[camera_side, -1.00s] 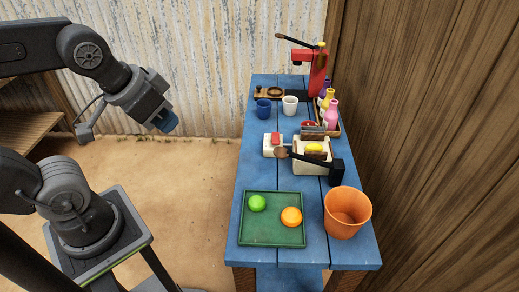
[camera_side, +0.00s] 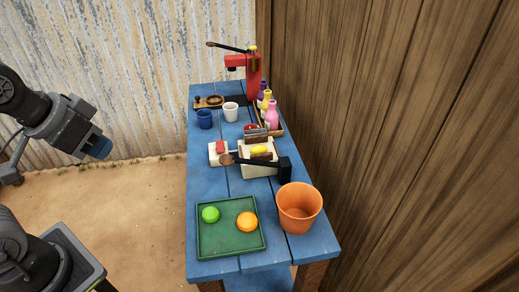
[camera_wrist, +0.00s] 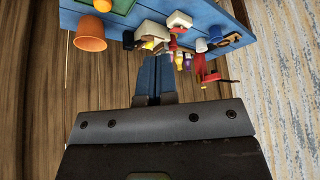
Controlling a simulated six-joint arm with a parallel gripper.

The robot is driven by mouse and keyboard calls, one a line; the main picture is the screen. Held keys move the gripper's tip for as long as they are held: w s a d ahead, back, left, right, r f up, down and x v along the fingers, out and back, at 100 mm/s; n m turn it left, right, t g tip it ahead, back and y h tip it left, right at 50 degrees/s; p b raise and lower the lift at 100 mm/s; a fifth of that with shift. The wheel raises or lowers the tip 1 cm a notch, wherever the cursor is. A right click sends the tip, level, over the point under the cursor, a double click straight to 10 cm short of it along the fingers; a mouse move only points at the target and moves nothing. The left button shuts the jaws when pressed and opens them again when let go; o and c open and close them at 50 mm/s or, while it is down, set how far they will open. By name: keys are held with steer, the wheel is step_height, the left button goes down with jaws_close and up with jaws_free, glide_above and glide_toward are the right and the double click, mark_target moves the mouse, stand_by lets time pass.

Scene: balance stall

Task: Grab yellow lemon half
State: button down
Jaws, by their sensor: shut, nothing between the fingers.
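The yellow lemon half (camera_side: 261,150) sits in the top of a cream block-shaped holder (camera_side: 258,170) on the blue table. In the wrist view a small yellow patch (camera_wrist: 148,45), likely the lemon half, shows just beyond the fingertips, partly hidden. My gripper (camera_side: 101,148) hangs left of the table in the side view, well apart from the lemon half. Its blue fingers (camera_wrist: 153,58) are together and empty in the wrist view.
A green tray (camera_side: 231,249) holds a green and an orange fruit. An orange bucket (camera_side: 299,208) stands right of it. Blue (camera_side: 205,119) and white (camera_side: 231,112) cups, bottles (camera_side: 271,118) and a red press (camera_side: 253,75) stand behind. A wooden wall borders the right.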

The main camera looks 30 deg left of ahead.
steer(key=c, duration=1.8)
jaws_free()
steer(key=o, duration=1.1)
steer(key=w+d+r+n+g, duration=0.1)
steer(key=w+r+n, duration=0.3)
steer(key=w, duration=0.6)
steer(key=n+g, duration=0.5)
steer(key=n, duration=0.3)
glide_above(260, 146)
step_height(260, 146, down, 11)
step_height(260, 146, down, 14)
steer(key=shift+f, duration=0.2)
